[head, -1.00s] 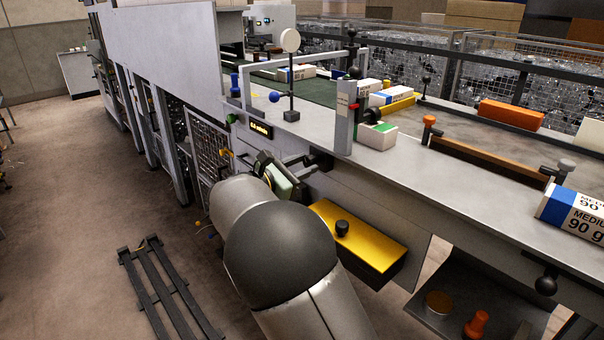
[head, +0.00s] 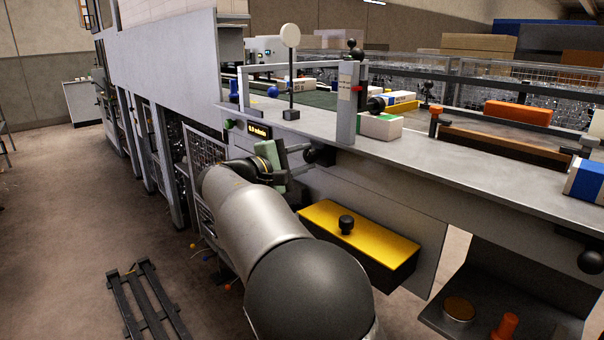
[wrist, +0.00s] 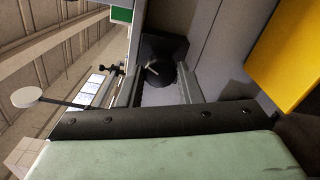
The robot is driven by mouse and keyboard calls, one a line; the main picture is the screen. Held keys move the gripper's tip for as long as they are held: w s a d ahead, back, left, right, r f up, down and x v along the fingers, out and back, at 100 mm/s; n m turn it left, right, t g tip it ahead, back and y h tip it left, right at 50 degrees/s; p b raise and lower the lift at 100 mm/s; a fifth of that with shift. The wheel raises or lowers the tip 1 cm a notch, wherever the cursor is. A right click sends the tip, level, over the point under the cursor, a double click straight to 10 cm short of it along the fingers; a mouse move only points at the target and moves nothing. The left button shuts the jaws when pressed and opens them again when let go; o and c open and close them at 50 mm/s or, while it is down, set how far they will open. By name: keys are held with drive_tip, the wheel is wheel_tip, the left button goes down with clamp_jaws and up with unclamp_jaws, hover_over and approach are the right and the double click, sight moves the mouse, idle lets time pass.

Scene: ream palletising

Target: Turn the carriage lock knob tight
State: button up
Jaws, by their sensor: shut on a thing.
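The carriage lock knob is a black round knob on a dark square base on the machine's grey side. In the wrist view the knob (wrist: 160,72) shows a pale mark and sits between the two grey fingers of my gripper (wrist: 157,84). My gripper is shut on it. In the head view the knob (head: 321,153) is just below the bench edge, partly hidden by my gripper (head: 307,160), which reaches it from the left. The pale green hand cover (wrist: 170,157) fills the bottom of the wrist view.
A yellow-topped box (head: 365,235) with a black knob sticks out below and right of my gripper. The grey bench (head: 440,160) above carries reams and a grey frame. A dark pallet (head: 143,300) lies on the floor at left.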

drive_tip(key=shift+f+m+b, duration=0.15)
drive_tip(key=shift+m+b, duration=1.45)
drive_tip(key=shift+b, duration=0.1)
drive_tip(key=shift+m, duration=0.3)
drive_tip(key=o, duration=1)
drive_tip(key=shift+c, duration=0.2)
drive_tip(key=shift+a, duration=0.1)
drive_tip(key=p+v, duration=0.1)
drive_tip(key=v, duration=1.6)
drive_tip(key=shift+s+r, duration=0.2)
drive_tip(key=shift+r, duration=0.05)
